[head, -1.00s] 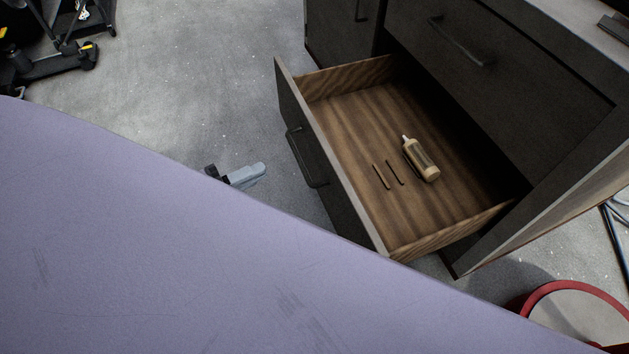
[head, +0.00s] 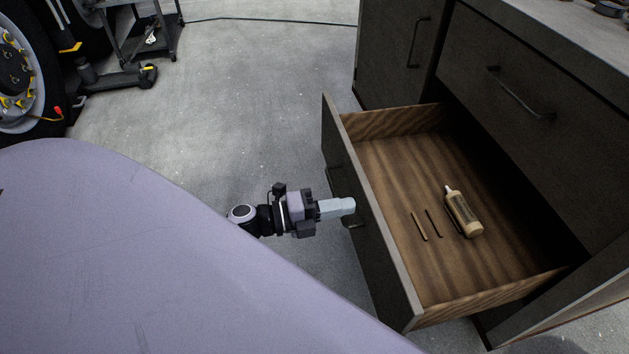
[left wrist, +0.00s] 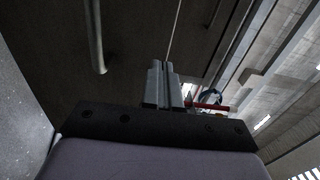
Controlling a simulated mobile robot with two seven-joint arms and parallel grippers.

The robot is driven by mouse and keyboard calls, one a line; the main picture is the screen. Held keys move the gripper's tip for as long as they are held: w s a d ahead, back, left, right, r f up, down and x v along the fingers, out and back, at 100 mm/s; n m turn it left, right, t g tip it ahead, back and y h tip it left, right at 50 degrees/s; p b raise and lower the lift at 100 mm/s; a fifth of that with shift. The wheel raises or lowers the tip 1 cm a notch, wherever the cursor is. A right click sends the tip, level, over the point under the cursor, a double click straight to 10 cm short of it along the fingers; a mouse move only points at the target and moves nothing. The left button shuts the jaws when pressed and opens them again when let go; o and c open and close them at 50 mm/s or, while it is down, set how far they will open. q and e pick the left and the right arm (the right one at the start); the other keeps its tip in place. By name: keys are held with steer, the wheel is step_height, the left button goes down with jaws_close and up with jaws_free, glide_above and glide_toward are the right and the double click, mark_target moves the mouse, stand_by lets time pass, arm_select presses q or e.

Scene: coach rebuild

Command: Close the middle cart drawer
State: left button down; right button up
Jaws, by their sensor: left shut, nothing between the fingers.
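The open drawer (head: 386,253) sticks well out of the dark cart (head: 540,130). It has a dark front with a black bar handle (head: 330,178) and a wooden inside. My left gripper (head: 352,206) is shut and empty, in front of the drawer's outer face beside the handle, hiding part of it. I cannot tell whether the fingertips touch the handle or the front. In the left wrist view, the closed fingers (left wrist: 160,66) point at the dark front, with the handle (left wrist: 95,35) to their left. My right gripper is not in view.
A tan bottle (head: 463,214) and two thin sticks (head: 426,225) lie in the drawer. A closed drawer front with a handle (head: 520,98) is above it. Grey floor (head: 250,100) is clear left of the drawer. A wheel (head: 25,85) stands far left.

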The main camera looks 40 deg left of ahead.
arm_select(q)
steer(key=shift+x, duration=1.25)
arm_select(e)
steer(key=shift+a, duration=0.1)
